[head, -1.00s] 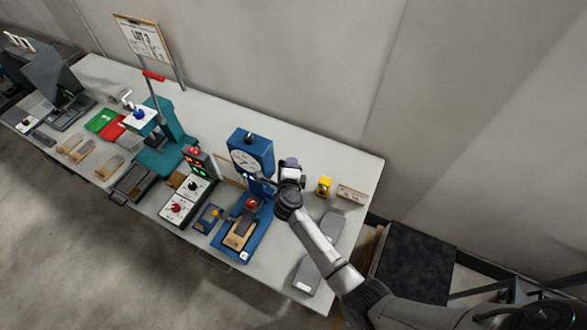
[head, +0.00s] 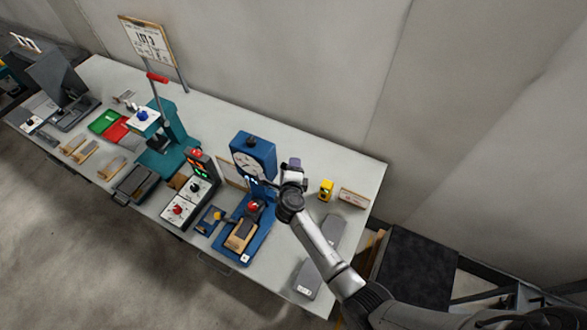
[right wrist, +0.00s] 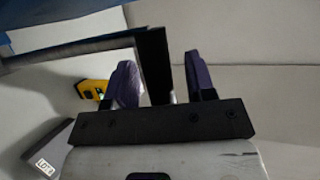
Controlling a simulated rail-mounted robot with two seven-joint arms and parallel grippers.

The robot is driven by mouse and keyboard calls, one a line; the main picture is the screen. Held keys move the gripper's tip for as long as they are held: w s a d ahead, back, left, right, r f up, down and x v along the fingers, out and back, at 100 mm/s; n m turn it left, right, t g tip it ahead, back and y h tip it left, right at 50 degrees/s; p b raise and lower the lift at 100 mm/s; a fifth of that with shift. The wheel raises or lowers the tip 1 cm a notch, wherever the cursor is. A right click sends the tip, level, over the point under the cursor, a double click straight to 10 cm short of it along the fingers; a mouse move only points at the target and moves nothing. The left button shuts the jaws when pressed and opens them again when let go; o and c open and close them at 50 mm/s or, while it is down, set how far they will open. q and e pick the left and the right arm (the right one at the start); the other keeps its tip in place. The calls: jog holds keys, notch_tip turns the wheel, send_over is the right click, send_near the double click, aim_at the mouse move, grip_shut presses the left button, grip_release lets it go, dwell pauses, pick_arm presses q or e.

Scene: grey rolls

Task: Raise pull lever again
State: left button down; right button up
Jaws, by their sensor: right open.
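A blue test stand (head: 254,150) with a round dial stands right of the table's middle. A dark bar (right wrist: 153,62), which looks like the pull lever's grip, shows in the right wrist view at the end of a grey arm (right wrist: 70,50). My right gripper (right wrist: 163,78) has its purple fingers apart, one on each side of the bar. I cannot tell whether either finger touches it. In the head view my right gripper (head: 291,168) is at the stand's right side, and my wrist hides most of the lever. My left gripper is not in view.
A teal press (head: 166,145) with a red-handled lever stands left, beside a control box (head: 190,199). A yellow device (head: 326,190), a small sign (head: 353,197) and grey flat blocks (head: 308,279) lie right of my wrist. The table's back strip is mostly clear.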

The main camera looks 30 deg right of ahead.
jog(key=shift+s+a+r+p, duration=0.2)
jog(key=shift+s+a+p, duration=0.05)
jog(key=shift+s+p, duration=0.05)
jog(key=p+v, duration=0.6)
jog(key=v, duration=0.5)
jog(key=shift+f, duration=0.1)
